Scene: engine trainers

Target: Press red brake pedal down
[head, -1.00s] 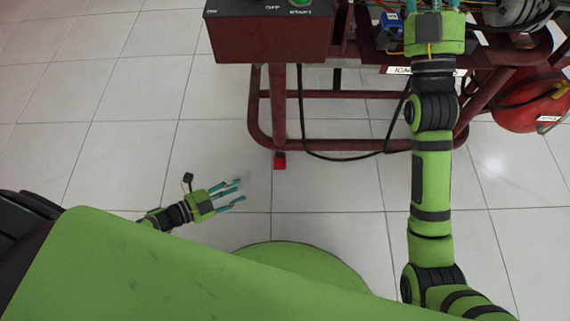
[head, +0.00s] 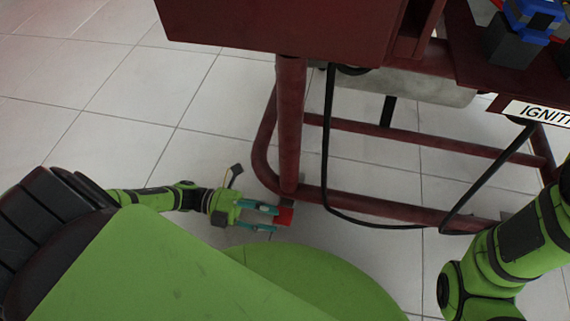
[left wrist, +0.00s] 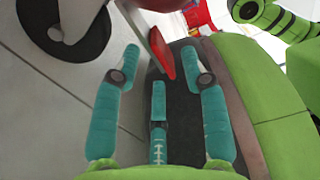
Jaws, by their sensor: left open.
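The small red brake pedal (head: 286,215) sits low at the foot of the maroon engine stand, near its front post. In the left wrist view the red pedal (left wrist: 162,53) is a narrow tilted plate at the upper middle, between the far ends of my fingers. My left gripper (head: 276,219) is open, with teal fingers pointing right at the pedal. Its tips are at or very near the pedal; I cannot tell whether they touch. The left gripper (left wrist: 160,60) shows its fingers spread apart and empty. My right gripper is out of view; only its arm shows at the right.
The maroon stand's lower tube frame (head: 370,207) runs behind the pedal, with a black cable (head: 325,130) hanging down. The maroon control box (head: 280,30) overhangs above. A caster wheel (left wrist: 65,30) stands at left in the wrist view. Tiled floor (head: 120,90) is clear at left.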

